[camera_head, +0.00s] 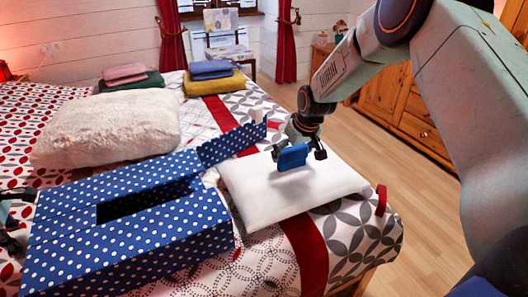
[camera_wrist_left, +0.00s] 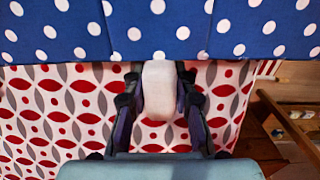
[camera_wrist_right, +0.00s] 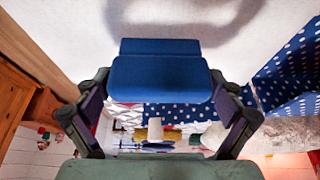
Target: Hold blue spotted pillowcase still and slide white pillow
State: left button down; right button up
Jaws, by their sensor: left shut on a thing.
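The blue spotted pillowcase (camera_head: 150,250) lies on the bed like a box with a dark opening on top and a raised flap at its right end. My left gripper (camera_head: 14,228) is at its left end. In the left wrist view, my left gripper (camera_wrist_left: 158,95) is shut on a pale tab (camera_wrist_left: 158,85) at the pillowcase edge. The white pillow (camera_head: 255,205) lies flat to the right of the pillowcase, with a blue tab (camera_head: 292,157) on top and a red tab (camera_head: 381,200) at its right end. My right gripper (camera_wrist_right: 160,85) has its fingers spread on either side of the blue tab.
A fluffy cream pillow (camera_head: 110,130) lies behind the pillowcase. Folded towels, green and pink (camera_head: 128,78) and blue and yellow (camera_head: 212,78), lie further back. A chair (camera_head: 228,45) and wooden cabinet (camera_head: 405,105) stand beyond. The bed's front right corner is close to the pillow.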

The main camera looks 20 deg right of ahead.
aim_at(259, 165)
jog(key=c, duration=0.8)
jog(key=shift+w+a+n, duration=0.1)
jog(key=shift+w+n, duration=0.3)
jog(key=shift+w, duration=1.25)
jog(key=shift+s+a, duration=0.15)
jog(key=shift+a, duration=1.9)
jog(key=shift+s+a, duration=0.1)
jog(key=shift+a, duration=1.95)
